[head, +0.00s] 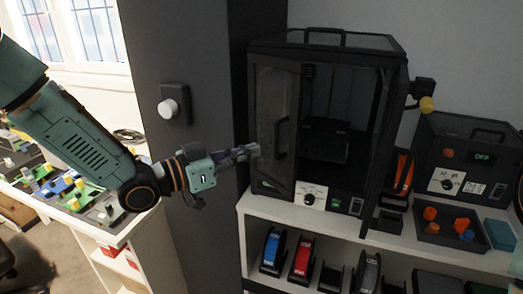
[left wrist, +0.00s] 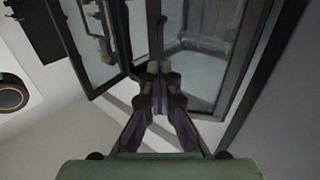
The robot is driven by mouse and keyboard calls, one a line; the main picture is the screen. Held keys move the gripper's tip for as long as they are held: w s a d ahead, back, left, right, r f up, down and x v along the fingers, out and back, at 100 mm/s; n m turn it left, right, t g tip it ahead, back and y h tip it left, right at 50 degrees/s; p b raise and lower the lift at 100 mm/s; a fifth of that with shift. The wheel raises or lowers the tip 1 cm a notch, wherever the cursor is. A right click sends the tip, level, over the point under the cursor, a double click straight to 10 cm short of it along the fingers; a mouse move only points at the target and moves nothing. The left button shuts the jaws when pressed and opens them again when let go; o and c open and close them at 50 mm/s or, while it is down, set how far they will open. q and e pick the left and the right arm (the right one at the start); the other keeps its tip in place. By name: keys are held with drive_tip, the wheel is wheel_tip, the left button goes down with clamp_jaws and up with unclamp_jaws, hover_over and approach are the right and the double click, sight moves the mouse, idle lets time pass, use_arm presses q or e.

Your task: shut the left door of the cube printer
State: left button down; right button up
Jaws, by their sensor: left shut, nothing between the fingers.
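The cube printer (head: 362,45) is a black box with glass sides on the white shelf unit. Its left door (head: 275,110), a dark framed glass panel with a handle, stands close to the front frame; I cannot tell whether it is fully flush. The right door (head: 385,140) is swung open toward me, so the dark interior shows. My left gripper (head: 253,151) is shut and empty, at the left door's outer left side. In the left wrist view, its fingertips (left wrist: 158,68) are near a dark upright frame edge; contact is unclear.
A dark column (head: 180,180) with a white knob (head: 168,109) stands left of the printer. A second black device (head: 468,150) and a tray (head: 448,235) of coloured parts are at right. Spools (head: 302,258) fill the shelf below. A cluttered bench lies far left.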

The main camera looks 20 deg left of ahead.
sight(292, 141)
use_arm(q)
drive_tip(key=shift+x, duration=1.8)
drive_tip(key=shift+w+d+f+n+t+y+b, duration=0.1)
drive_tip(key=shift+w+d+n+t+y+b, duration=0.1)
drive_tip(key=shift+d+n+t+y+b, duration=0.2)
drive_tip(key=shift+w+d+n+t+y+b, duration=0.2)
drive_tip(key=shift+w+d+y+b, duration=0.1)
drive_tip(key=shift+d+b, duration=0.2)
drive_tip(key=shift+w+d+n+t+y+b, duration=0.5)
drive_tip(key=shift+d+n+y, duration=0.25)
drive_tip(key=shift+y, duration=0.25)
drive_tip(key=shift+w+d, duration=1.2)
drive_tip(key=shift+w, duration=0.15)
drive_tip(key=shift+a, duration=0.1)
